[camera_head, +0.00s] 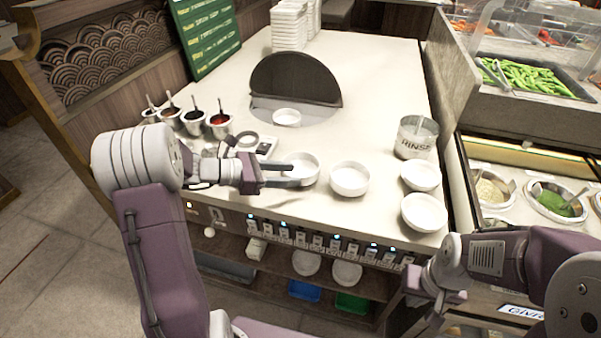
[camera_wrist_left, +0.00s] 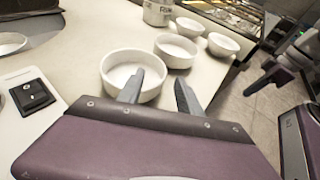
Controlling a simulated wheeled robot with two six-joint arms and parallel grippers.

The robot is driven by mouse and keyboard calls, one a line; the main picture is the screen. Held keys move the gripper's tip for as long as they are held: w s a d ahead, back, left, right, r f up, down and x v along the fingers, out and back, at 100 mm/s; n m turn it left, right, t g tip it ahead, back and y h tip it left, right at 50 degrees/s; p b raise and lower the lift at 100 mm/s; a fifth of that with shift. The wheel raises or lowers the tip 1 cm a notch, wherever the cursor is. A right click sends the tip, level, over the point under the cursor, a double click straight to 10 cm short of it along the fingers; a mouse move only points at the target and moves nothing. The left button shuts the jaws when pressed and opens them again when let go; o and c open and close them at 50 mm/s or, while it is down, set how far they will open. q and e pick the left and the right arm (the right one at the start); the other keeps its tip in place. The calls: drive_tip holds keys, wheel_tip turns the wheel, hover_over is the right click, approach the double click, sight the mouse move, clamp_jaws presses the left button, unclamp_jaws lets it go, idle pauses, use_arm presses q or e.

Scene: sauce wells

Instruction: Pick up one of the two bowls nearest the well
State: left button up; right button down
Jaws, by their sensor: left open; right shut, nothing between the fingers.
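The well has a raised dark round lid (camera_head: 295,80), and a white bowl (camera_head: 287,117) sits in front of that lid. Two white bowls stand nearest on the counter: the left bowl (camera_head: 305,170) and the middle bowl (camera_head: 349,180). My left gripper (camera_head: 288,175) is open at the left bowl. In the left wrist view, one finger overlaps the near wall of the left bowl (camera_wrist_left: 118,74) and the other finger is to its right; contact cannot be told. The middle bowl (camera_wrist_left: 176,50) is beyond. My right gripper (camera_head: 412,299) is shut and empty, low at the counter's right front.
Two more bowls (camera_head: 421,176) (camera_head: 424,212) stand at the right edge, near a RINSE container (camera_head: 414,138). Stacked white dishes (camera_head: 290,25) stand at the back. The counter centre is clear.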

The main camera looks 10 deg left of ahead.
sight(312, 176)
use_arm(q)
drive_tip(key=b+x, duration=0.1)
drive_tip(key=x, duration=0.4)
drive_tip(key=shift+w+d+f, duration=0.15)
drive_tip(key=shift+d, duration=0.1)
clamp_jaws()
idle(1.1)
